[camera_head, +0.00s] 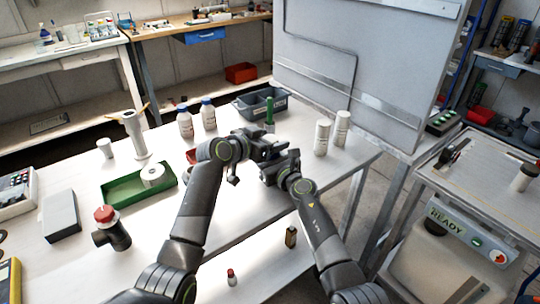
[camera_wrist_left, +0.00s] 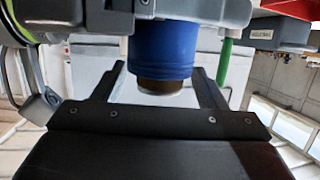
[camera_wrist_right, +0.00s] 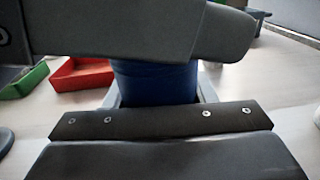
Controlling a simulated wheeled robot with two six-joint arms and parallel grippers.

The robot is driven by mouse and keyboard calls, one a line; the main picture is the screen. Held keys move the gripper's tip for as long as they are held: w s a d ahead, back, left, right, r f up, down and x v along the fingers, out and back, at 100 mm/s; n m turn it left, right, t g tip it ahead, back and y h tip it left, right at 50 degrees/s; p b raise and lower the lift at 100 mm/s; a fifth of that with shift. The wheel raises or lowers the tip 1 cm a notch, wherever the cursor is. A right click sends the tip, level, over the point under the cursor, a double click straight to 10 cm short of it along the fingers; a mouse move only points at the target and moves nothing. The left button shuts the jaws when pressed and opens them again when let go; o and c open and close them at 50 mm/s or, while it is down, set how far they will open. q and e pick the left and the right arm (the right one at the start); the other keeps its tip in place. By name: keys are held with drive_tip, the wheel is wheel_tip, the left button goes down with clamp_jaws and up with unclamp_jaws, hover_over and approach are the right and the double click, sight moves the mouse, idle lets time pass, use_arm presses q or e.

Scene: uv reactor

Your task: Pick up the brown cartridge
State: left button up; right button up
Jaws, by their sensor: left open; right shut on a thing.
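A blue cylinder (camera_wrist_left: 163,48) shows in the left wrist view, with a brown part (camera_wrist_left: 160,86) and a pale end below it. I cannot tell whether the brown part is a separate cartridge. My left gripper (camera_head: 258,148) is open, its fingers on either side of the brown part. My right gripper (camera_head: 277,168) is shut on the blue cylinder, which also shows in the right wrist view (camera_wrist_right: 155,82). In the head view the grippers meet above the bench and hide the cylinder.
A green cylinder (camera_head: 269,112) stands just behind the grippers, before a grey divided bin (camera_head: 245,103). Two white canisters (camera_head: 322,137) stand to the right. A green tray (camera_head: 125,190) with a white roll and a red-capped dark fitting (camera_head: 112,232) are at left. A tall panel (camera_head: 370,60) rises behind.

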use_arm(q)
drive_tip(key=shift+c, duration=0.5)
clamp_jaws()
drive_tip(key=shift+f, duration=0.1)
drive_tip(key=shift+a, duration=0.1)
wheel_tip(320, 180, up, 10)
drive_tip(key=shift+r, duration=0.15)
use_arm(e)
drive_tip(key=o, duration=1.1)
drive_tip(key=shift+o, duration=0.2)
drive_tip(key=shift+s, duration=0.1)
